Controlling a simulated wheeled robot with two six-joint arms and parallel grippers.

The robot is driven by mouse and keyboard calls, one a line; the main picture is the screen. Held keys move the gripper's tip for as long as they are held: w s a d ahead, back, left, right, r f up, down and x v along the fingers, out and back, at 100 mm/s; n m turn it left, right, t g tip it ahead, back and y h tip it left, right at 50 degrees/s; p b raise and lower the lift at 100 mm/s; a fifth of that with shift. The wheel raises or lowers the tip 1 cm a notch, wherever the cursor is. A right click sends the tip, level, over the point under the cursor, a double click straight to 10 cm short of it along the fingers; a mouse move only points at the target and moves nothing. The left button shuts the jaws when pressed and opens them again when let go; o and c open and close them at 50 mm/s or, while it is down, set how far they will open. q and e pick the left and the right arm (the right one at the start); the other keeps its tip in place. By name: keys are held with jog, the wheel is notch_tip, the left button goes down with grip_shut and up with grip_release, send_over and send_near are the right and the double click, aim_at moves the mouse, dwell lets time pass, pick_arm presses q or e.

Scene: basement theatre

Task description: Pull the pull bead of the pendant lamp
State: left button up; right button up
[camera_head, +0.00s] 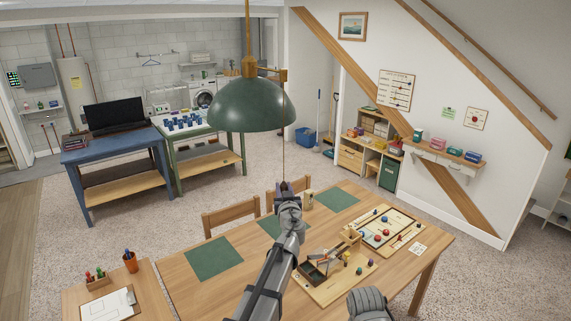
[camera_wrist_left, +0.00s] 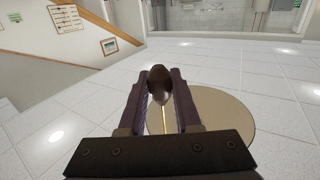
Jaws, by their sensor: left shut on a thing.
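The green pendant lamp (camera_head: 238,106) hangs over the wooden table on a brass rod. A thin pull cord (camera_head: 284,150) runs down from its brass arm beside the shade. My left gripper (camera_head: 287,186) reaches up from below at the cord's lower end. In the left wrist view, the dark brown pull bead (camera_wrist_left: 158,78) sits between the fingers of my left gripper (camera_wrist_left: 160,92), which are shut on it. The golden cord (camera_wrist_left: 165,120) leads away from the bead, with the pale round underside of the lamp (camera_wrist_left: 222,110) behind. My right gripper is out of view.
Below is the wooden table (camera_head: 190,285) with green mats (camera_head: 214,257), a game board (camera_head: 385,228) and a tray of small parts (camera_head: 335,280). Chairs (camera_head: 230,216) stand at its far side. A blue desk (camera_head: 115,160) and green bench (camera_head: 205,155) are farther back.

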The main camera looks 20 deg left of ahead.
pick_arm(q)
jog(key=shift+c, duration=0.4)
jog(key=shift+f+b, duration=0.95)
jog(key=shift+r, duration=0.15)
jog(key=shift+r+p, duration=0.85)
jog(key=shift+p, duration=0.15)
jog(key=o, duration=1)
jog(key=shift+c, duration=0.2)
